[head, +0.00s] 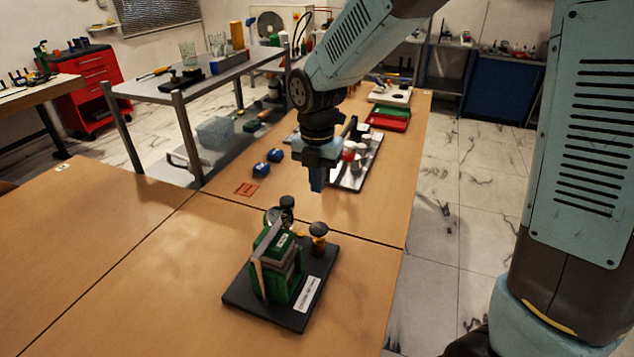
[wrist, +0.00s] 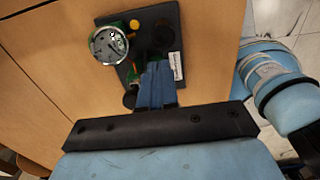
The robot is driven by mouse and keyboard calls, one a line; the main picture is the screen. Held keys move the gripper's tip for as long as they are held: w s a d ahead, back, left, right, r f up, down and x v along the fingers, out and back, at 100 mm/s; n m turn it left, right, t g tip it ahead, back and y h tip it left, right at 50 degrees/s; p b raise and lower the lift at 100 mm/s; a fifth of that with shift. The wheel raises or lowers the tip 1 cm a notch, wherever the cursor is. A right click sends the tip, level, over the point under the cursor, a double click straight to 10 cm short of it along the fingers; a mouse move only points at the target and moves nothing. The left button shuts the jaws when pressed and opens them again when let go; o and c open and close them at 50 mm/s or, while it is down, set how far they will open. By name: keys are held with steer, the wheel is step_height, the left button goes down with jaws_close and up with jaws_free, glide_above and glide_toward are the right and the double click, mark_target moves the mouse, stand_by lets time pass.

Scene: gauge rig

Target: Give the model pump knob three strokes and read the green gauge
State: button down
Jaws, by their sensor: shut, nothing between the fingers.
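The model rig stands on a black base plate (head: 238,297) on the near wooden table. It has a green body (head: 290,283) and a round gauge (wrist: 108,45) with a white dial, too small to read. In the head view a black knob (head: 318,229) on a brass stem stands at the rig's right, and another dark knob (head: 287,203) at its back. The wrist view shows a dark round knob (wrist: 163,33) beyond my fingertips. My gripper (head: 317,186) is shut and empty, pointing down above the rig, apart from the knobs. It also shows in the wrist view (wrist: 157,68).
A white label (head: 308,293) is on the base plate. Blue blocks (head: 267,163) and an orange card (head: 246,190) lie farther back. A tray with several parts (head: 350,172) and red and green bins (head: 388,120) stand behind. The table left of the rig is clear.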

mark_target(319, 229)
steer(key=shift+r, duration=0.1)
stand_by(0.3)
steer(key=shift+s+d+r, duration=0.1)
steer(key=shift+s+r, duration=0.1)
steer(key=shift+r, duration=0.45)
steer(key=shift+s+d+r, duration=0.1)
steer(key=shift+s+r, duration=0.1)
steer(key=shift+r, duration=0.4)
step_height(319, 229, down, 14)
steer(key=shift+f, duration=0.1)
steer(key=shift+f, duration=1.35)
steer(key=shift+s, duration=0.1)
